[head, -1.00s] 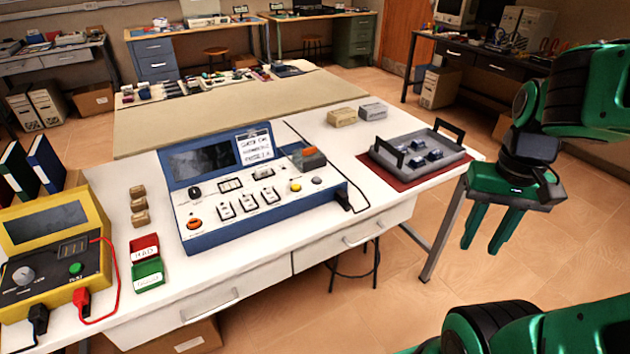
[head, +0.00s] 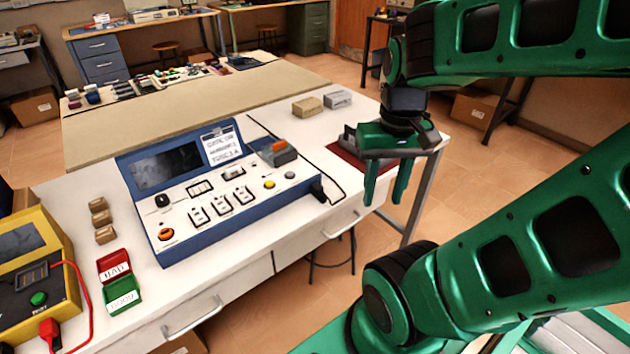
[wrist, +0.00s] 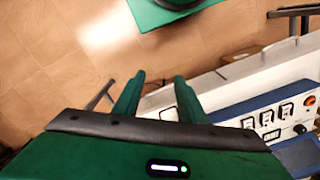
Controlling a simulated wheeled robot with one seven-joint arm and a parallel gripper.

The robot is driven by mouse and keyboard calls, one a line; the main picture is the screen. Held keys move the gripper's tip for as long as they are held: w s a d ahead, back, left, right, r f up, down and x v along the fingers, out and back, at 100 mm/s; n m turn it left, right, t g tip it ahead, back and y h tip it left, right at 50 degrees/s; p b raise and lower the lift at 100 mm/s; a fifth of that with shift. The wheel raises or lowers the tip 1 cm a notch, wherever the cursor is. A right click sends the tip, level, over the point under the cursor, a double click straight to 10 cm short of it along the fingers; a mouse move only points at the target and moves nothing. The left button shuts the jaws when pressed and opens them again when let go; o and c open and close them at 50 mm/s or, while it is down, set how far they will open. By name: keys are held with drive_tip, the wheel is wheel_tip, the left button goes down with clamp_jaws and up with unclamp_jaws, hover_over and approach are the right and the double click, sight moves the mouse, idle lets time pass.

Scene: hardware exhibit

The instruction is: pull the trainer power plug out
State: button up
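The trainer (head: 212,190) is a blue and white console with a dark screen on the white bench. Its black power plug (head: 318,188) sits at the console's right side, with a black cable running from it over the bench top. My gripper (head: 383,186) is to the right of the plug, near the bench's right front edge, pointing down and apart from it. Its two green fingers are spread with nothing between them. In the wrist view, the gripper (wrist: 157,82) is also empty, and part of the trainer (wrist: 270,118) shows at right; I cannot make out the plug there.
A grey tray (head: 349,134) on a dark red mat is mostly hidden behind my gripper. Red and green bins (head: 114,265) and a yellow tester (head: 32,262) are on the left. The bench front has drawers.

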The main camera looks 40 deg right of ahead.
drive_tip(key=w+n, duration=0.3)
drive_tip(key=w, duration=0.7)
drive_tip(key=n, duration=0.3)
approach(317, 186)
wheel_tip(317, 186, down, 8)
drive_tip(key=shift+a+f, duration=0.1)
drive_tip(key=shift+f, duration=0.1)
drive_tip(key=shift+c, duration=0.4)
